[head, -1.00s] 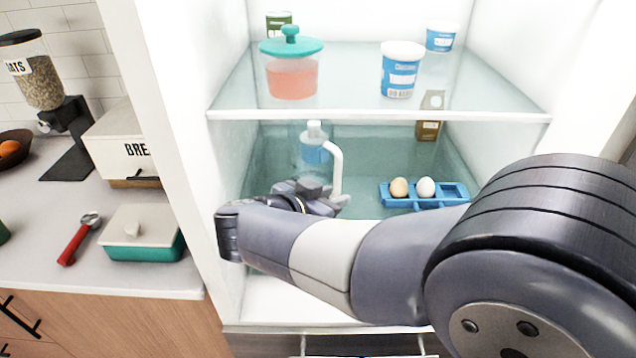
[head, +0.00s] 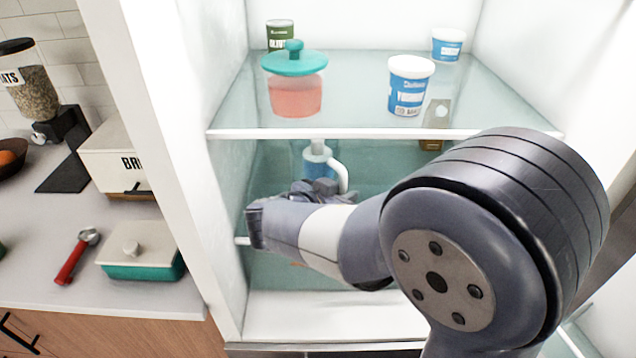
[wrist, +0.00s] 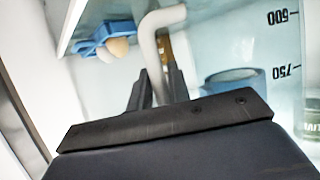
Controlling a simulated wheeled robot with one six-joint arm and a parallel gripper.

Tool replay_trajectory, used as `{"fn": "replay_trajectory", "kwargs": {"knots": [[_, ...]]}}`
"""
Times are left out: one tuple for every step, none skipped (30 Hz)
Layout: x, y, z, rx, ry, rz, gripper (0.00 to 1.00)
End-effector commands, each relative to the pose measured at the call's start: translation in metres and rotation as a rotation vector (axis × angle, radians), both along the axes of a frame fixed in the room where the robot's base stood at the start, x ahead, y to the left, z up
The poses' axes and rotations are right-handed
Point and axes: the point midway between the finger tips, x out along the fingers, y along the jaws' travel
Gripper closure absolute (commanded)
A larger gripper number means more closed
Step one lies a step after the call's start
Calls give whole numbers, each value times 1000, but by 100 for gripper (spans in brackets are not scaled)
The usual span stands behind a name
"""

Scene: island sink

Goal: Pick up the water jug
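In the head view, the handle (head: 341,176) shows in the lower fridge space, just beyond my gripper (head: 335,192). A blue-labelled container shows at or through the jug there. My arm hides the jug's lower part.
The glass shelf edge (head: 370,133) runs close above the jug. It bears a teal-lidded jar (head: 295,92), a yogurt tub (head: 408,88) and other containers. A blue egg holder (wrist: 100,40) shows in the wrist view. The fridge's left wall (head: 226,180) is close to my arm.

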Motion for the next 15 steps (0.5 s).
{"fn": "replay_trajectory", "kwargs": {"knots": [[0,0,0,0,0,0,86],[0,0,0,0,0,0,89],[0,0,0,0,0,0,92],[0,0,0,0,0,0,94],[0,0,0,0,0,0,97],[0,0,0,0,0,0,100],[0,0,0,0,0,0,100],[0,0,0,0,0,0,100],[0,0,0,0,0,0,100],[0,0,0,0,0,0,100],[0,0,0,0,0,0,100],[0,0,0,0,0,0,100],[0,0,0,0,0,0,100],[0,0,0,1,-1,0,100],[0,0,0,1,-1,0,100]]}}
